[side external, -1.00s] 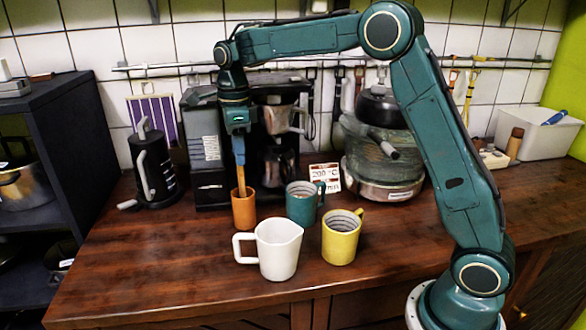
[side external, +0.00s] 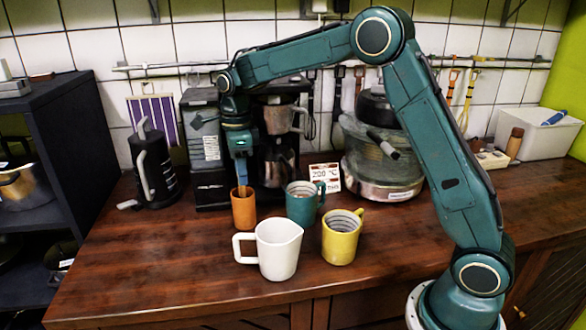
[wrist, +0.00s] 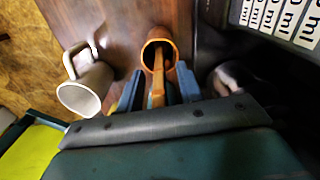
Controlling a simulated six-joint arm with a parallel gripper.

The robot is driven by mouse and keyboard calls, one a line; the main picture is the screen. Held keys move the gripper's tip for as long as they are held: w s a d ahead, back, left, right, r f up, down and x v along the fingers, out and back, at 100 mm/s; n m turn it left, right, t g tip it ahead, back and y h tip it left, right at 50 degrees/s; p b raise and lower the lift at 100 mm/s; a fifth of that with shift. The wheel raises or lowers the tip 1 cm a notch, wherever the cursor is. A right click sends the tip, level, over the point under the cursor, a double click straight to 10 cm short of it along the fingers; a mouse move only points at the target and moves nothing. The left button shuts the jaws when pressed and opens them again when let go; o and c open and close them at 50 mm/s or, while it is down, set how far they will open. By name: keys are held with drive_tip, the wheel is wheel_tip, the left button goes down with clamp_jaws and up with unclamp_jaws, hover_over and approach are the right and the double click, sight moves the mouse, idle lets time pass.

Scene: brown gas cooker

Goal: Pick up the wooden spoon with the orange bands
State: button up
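A wooden spoon (wrist: 158,78) stands in an orange cup (side external: 243,211) near the coffee maker. Its handle rises from the mouth of the cup, which also shows in the wrist view (wrist: 172,45). I cannot make out orange bands on it. My gripper (side external: 241,180) points down just above the cup. In the wrist view its blue fingers (wrist: 158,90) stand on either side of the handle, with gaps visible, so it is open around the handle. The spoon's lower end is hidden in the cup, and in the side view my fingers hide most of the handle.
A teal mug (side external: 301,206) stands close right of the cup. A white mug (side external: 279,250) and a yellow mug (side external: 341,239) stand in front. The coffee maker (side external: 209,150) is close behind. Free counter lies to the front left.

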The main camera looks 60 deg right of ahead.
clamp_jaws()
drive_tip(key=shift+r, duration=0.15)
wheel_tip(320, 180, up, 20)
idle(1.0)
idle(0.7)
